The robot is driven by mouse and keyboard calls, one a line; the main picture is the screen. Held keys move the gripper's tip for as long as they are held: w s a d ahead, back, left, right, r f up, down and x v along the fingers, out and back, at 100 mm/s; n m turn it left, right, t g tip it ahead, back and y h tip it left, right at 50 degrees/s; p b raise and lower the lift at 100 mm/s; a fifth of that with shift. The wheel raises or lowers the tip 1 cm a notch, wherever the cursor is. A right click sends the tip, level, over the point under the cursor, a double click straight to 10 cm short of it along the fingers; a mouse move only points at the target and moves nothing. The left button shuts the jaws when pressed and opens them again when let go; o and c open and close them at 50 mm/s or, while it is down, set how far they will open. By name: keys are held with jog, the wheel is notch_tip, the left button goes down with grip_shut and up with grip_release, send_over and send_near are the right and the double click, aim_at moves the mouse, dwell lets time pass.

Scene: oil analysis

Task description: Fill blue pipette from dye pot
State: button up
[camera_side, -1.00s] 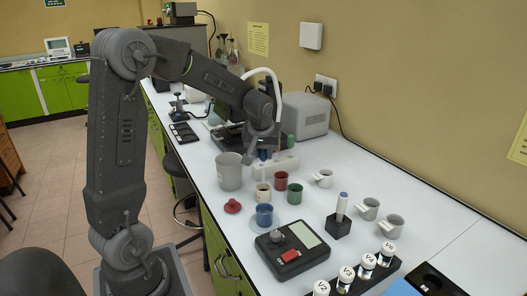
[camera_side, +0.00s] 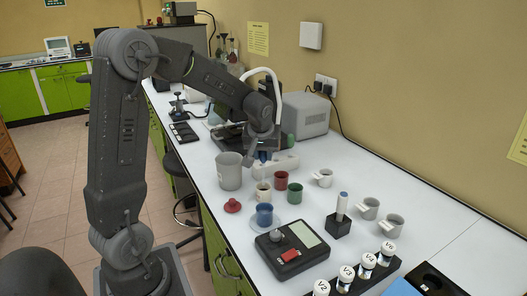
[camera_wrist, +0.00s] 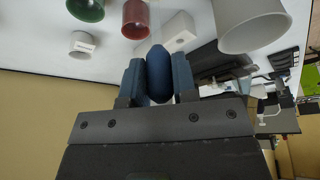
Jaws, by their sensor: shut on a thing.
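My gripper (camera_side: 264,157) is in the side view above the white rack (camera_side: 275,166) at the back of the bench. In the wrist view, my gripper (camera_wrist: 158,85) is shut on the dark blue bulb of the blue pipette (camera_wrist: 158,72). Small coloured pots stand in front: red (camera_side: 281,181), green (camera_side: 295,195), cream (camera_side: 263,192) and blue (camera_side: 264,216). The blue one stands on a pale dish. I cannot tell which is the dye pot. The red pot (camera_wrist: 136,20) and green pot (camera_wrist: 87,8) also show in the wrist view.
A large grey beaker (camera_side: 230,172) stands just left of my gripper. A grey box (camera_side: 306,115) stands behind.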

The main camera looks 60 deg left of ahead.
aim_at(263, 162)
jog(key=shift+f, duration=0.3)
jog(key=shift+f, duration=0.35)
jog(key=shift+f, duration=0.3)
jog(key=shift+f, duration=0.75)
jog(key=shift+f, duration=0.35)
jog(key=shift+f, duration=0.3)
